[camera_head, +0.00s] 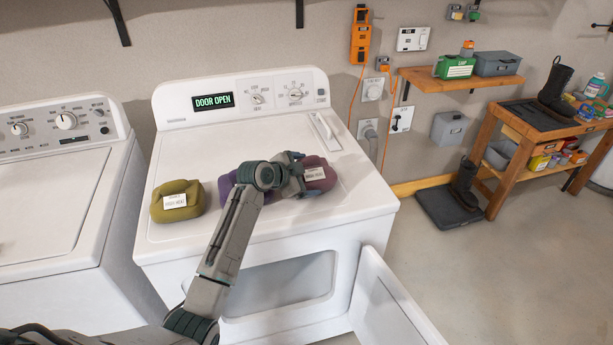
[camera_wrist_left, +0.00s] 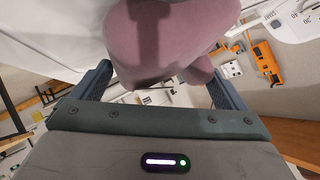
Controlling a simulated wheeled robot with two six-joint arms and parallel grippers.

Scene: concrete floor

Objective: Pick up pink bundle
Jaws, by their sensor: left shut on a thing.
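The pink bundle (camera_head: 321,174) with a white label is at the right on top of the dryer (camera_head: 360,190). My left gripper (camera_head: 292,175) is at its left side and shut on it. In the left wrist view the pink bundle (camera_wrist_left: 165,45) fills the space between the two fingers (camera_wrist_left: 158,85). Whether it touches the dryer top is hard to tell. A purple bundle (camera_head: 227,186) lies partly hidden behind my left arm. An olive bundle (camera_head: 178,201) with a white label lies at the left. My right gripper is not in view.
The dryer door (camera_head: 385,305) hangs open at the front right, and its display reads "DOOR OPEN". A washer (camera_head: 60,200) stands at the left. A wooden shelf (camera_head: 460,82) and workbench (camera_head: 520,150) are at the right.

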